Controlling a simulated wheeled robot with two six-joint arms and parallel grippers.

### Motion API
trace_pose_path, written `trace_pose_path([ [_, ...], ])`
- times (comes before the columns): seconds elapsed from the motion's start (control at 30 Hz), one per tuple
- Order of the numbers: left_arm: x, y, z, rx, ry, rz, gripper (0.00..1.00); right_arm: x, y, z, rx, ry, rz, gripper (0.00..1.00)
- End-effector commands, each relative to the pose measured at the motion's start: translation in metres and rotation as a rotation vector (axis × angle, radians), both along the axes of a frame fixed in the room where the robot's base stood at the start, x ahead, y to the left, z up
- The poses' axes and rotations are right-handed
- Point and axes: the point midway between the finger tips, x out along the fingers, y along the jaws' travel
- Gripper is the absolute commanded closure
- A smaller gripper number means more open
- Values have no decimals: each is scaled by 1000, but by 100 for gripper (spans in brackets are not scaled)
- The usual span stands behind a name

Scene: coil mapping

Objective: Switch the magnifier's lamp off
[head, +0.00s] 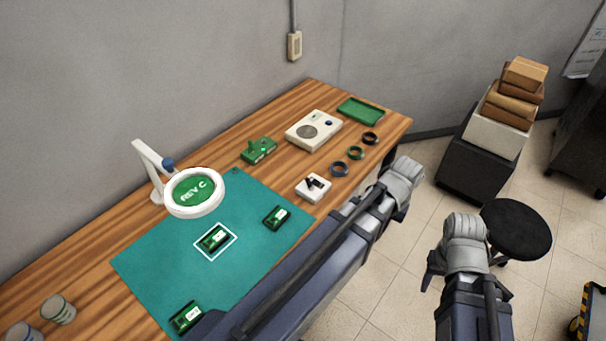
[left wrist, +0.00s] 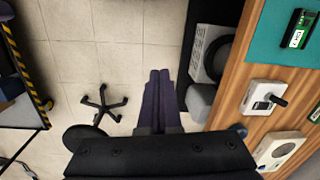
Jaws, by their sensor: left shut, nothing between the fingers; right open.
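The magnifier (head: 194,193) stands at the back left of the bench, with a white jointed arm, a blue knob (head: 168,164) and a white ring around its lens. The lens shows green with the letters "REV C". I cannot tell from the ring whether its lamp is lit. My left gripper (left wrist: 160,88) is shut and empty over the floor beside the bench in the left wrist view. In the head view its arm crosses the bench's front edge, well right of the magnifier. My right gripper (head: 458,268) is open and empty, off the bench, far from the magnifier.
A teal mat (head: 150,262) holds several small green boards. A small white box with a black lever (head: 313,188), a white instrument (head: 314,130), coloured rings and a green tray (head: 361,110) lie to the right. A black stool (head: 516,229) stands on the floor.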

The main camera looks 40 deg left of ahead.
Motion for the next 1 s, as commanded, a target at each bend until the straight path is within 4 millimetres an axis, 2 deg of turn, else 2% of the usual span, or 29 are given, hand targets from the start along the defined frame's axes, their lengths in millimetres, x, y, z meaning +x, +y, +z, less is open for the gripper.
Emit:
trace_pose_path([
  [0.03, 22, 20, 2, -7, -1, 98, 100, 0, 0, 2, 0, 0, 0, 50],
  [0.17, 55, 72, 4, -22, -5, 337, 100, 0, 0, 4, 0, 0, 0, 50],
  [0.3, 83, 135, 7, -39, -9, 593, 100, 0, 0, 7, 0, 0, 0, 50],
  [0.5, 107, 234, 10, -61, -12, 948, 100, 0, 0, 10, 0, 0, 0, 50],
  [0.7, 112, 316, 13, -79, -12, 1224, 100, 0, 0, 13, 0, 0, 0, 50],
  [0.83, 110, 350, 14, -87, -11, 1335, 100, 0, 0, 14, 0, 0, 0, 50],
  [1.0, 107, 368, 15, -92, -10, 1400, 100, 0, 0, 14, 0, 0, 0, 50],
])
